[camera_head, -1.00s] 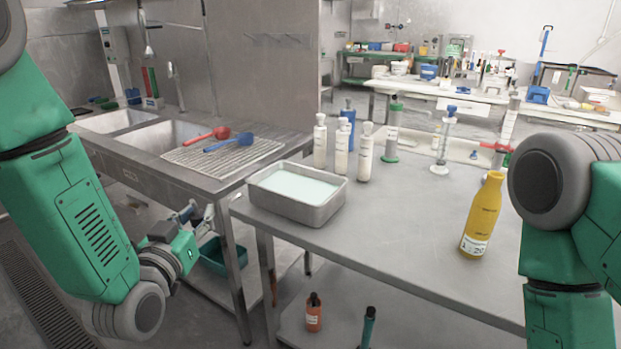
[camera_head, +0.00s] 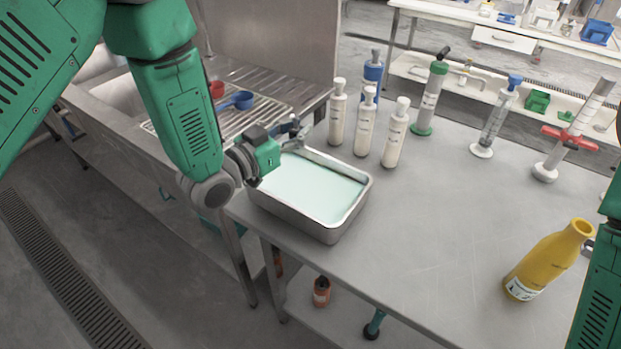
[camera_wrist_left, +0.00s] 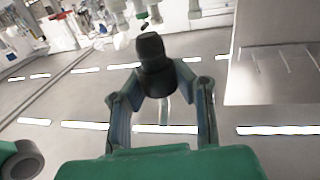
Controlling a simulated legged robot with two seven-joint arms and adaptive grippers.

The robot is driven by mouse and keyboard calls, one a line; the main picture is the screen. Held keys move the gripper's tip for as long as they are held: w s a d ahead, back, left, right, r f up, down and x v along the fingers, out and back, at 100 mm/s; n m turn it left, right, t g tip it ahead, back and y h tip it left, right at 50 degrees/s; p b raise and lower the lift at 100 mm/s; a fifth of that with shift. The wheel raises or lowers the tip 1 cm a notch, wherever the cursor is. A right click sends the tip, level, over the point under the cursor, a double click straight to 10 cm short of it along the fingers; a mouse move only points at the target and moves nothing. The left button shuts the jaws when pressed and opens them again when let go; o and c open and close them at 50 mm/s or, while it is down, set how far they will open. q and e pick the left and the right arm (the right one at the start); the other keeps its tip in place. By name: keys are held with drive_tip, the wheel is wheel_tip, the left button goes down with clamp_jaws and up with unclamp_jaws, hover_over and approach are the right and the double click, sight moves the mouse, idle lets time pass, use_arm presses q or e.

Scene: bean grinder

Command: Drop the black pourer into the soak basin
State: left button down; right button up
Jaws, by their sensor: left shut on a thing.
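The black pourer (camera_wrist_left: 152,65) shows in the left wrist view as a dark, stubby piece between the two fingers. My left gripper (camera_wrist_left: 160,100) is shut on it. In the head view my left gripper (camera_head: 291,130) reaches over the back left part of the soak basin, above its rim; the pourer is too small and covered there to make out clearly. The soak basin (camera_head: 300,229) is a grey metal tray with pale green liquid, on the near left of the table. Of my right arm only a green link shows at the right edge; its gripper is out of view.
Three white bottles (camera_head: 364,125) and a blue bottle (camera_head: 373,72) stand behind the basin. Syringe-like cylinders (camera_head: 430,98) line the back. Red and blue scoops (camera_head: 237,100) lie on the left rack. The middle of the table is clear.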

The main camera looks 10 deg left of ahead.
use_arm(q)
drive_tip(key=shift+s+d+f+b, duration=0.1)
drive_tip(key=shift+d+f+b, duration=0.05)
drive_tip(key=shift+f+b, duration=0.2)
drive_tip(key=shift+s+d+f+b, duration=0.1)
drive_tip(key=shift+f+b, duration=0.15)
drive_tip(key=shift+f, duration=0.2)
wheel_tip(320, 180, down, 3)
drive_tip(key=shift+w+f+b, duration=0.1)
drive_tip(key=shift+w+b, duration=0.05)
drive_tip(key=shift+b, duration=1)
drive_tip(key=shift+a+f+b, duration=0.3)
drive_tip(key=shift+f, duration=0.15)
drive_tip(key=c, duration=1.3)
unclamp_jaws()
drive_tip(key=shift+d, duration=0.25)
